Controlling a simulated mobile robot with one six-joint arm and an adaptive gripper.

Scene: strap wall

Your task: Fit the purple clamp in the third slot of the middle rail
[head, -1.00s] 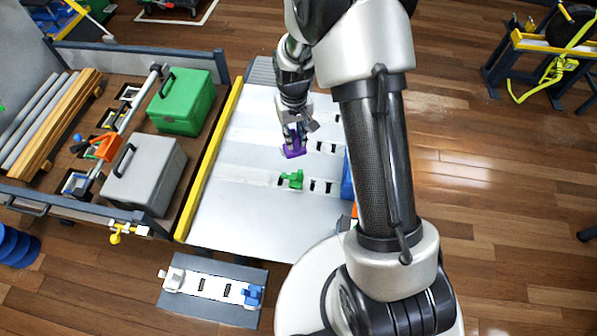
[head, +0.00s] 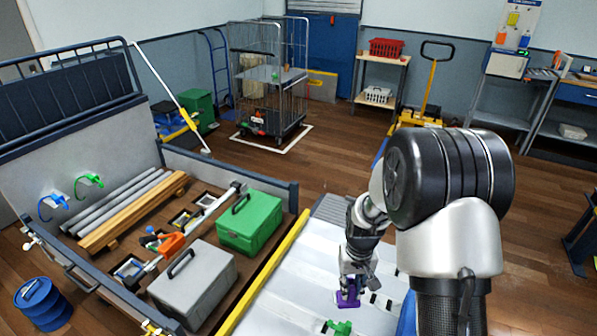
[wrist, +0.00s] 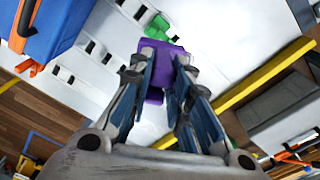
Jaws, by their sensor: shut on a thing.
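The purple clamp (head: 348,298) is held at the tip of my gripper (head: 355,283), low over the white slotted panel in the head view. In the wrist view the purple clamp (wrist: 160,50) lies between the two fingers of my gripper (wrist: 164,72), which are shut on it. I cannot tell whether it touches the panel. A green clamp (wrist: 158,27) sits on the panel just beyond it, and also shows at the bottom edge of the head view (head: 340,327). Dark slots (wrist: 90,47) run in rows to the left in the wrist view. The slot under the purple clamp is hidden.
A yellow edge strip (head: 262,277) borders the panel on the left. Beyond it, a walled bed holds a green box (head: 250,224) and a grey case (head: 193,285). A blue box with orange parts (wrist: 45,30) stands beside the panel in the wrist view.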

